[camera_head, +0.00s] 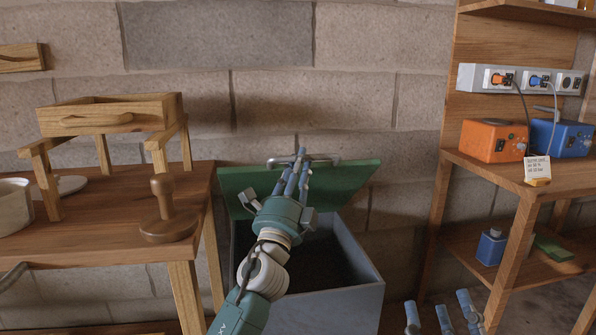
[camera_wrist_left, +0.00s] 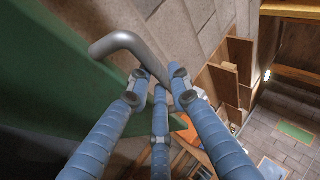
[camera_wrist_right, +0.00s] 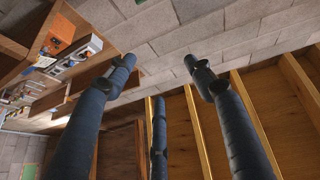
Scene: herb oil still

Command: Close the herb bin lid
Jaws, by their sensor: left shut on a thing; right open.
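The herb bin (camera_head: 335,290) is a grey box on the floor between the wooden table and the shelf. Its green lid (camera_head: 345,180) is raised, tilted back near the wall, so the dark inside shows. A metal bar handle (camera_head: 325,157) runs along the lid's upper edge. My left gripper (camera_head: 299,160) is shut on this handle. In the left wrist view the handle (camera_wrist_left: 125,45) passes between the blue fingers beside the green lid (camera_wrist_left: 60,85). My right gripper (camera_head: 440,312) is open and empty at the lower right, apart from the bin; its spread fingers show in the right wrist view (camera_wrist_right: 165,75).
The wooden table (camera_head: 110,235) at left holds a wooden press (camera_head: 167,215) and a small wooden stand (camera_head: 110,115). The shelf (camera_head: 480,165) at right holds an orange box (camera_head: 490,140) and a blue box (camera_head: 570,140). A block wall stands close behind the lid.

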